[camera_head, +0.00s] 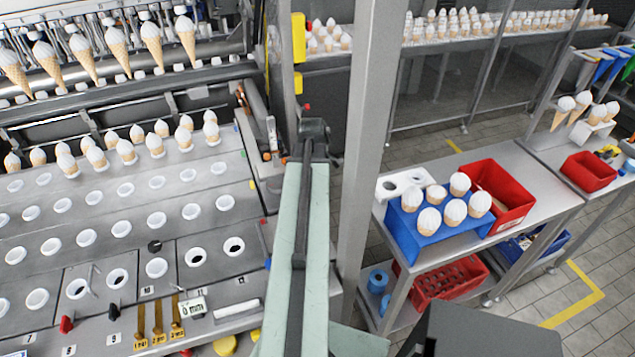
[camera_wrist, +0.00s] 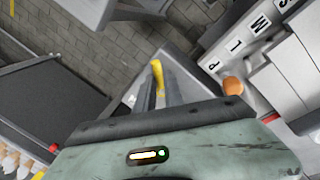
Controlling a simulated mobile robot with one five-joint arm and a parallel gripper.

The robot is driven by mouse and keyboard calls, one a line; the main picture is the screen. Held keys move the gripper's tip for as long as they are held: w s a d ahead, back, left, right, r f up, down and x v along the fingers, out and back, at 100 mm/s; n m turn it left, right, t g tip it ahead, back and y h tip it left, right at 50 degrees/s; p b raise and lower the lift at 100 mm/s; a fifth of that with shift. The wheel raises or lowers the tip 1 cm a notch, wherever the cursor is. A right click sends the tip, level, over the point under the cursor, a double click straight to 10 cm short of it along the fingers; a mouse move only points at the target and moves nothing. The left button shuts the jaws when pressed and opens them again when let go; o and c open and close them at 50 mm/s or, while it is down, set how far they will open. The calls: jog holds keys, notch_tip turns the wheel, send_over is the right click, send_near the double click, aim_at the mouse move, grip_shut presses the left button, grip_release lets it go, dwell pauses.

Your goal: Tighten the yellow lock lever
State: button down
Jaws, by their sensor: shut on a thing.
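The yellow lock lever (camera_wrist: 157,70) shows in the wrist view as a short yellow piece between and just beyond the tips of my gripper (camera_wrist: 161,82). The two dark fingers are shut on it. Its lower part and its mount are hidden by the fingers, so I cannot tell its angle. In the head view my pale green arm rises through the middle. The gripper and the lever cannot be made out there.
In the wrist view an orange knob (camera_wrist: 232,86) and a lettered panel (camera_wrist: 262,38) lie close to the right. In the head view a grey post (camera_head: 368,120) stands right of my arm. A cone machine (camera_head: 130,220) fills the left; a steel table (camera_head: 520,215) stands right.

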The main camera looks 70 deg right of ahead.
jog(key=n, duration=0.3)
jog(key=shift+w+d+t, duration=0.1)
jog(key=shift+d+t, duration=0.25)
jog(key=shift+t, duration=0.05)
jog(key=shift+d+n, duration=0.15)
jog(key=shift+n, duration=1.55)
jog(key=shift+w+t, duration=0.1)
jog(key=shift+t, duration=0.2)
jog(key=c, duration=1.5)
grip_release()
jog(key=shift+f, duration=0.1)
jog(key=shift+o, duration=0.2)
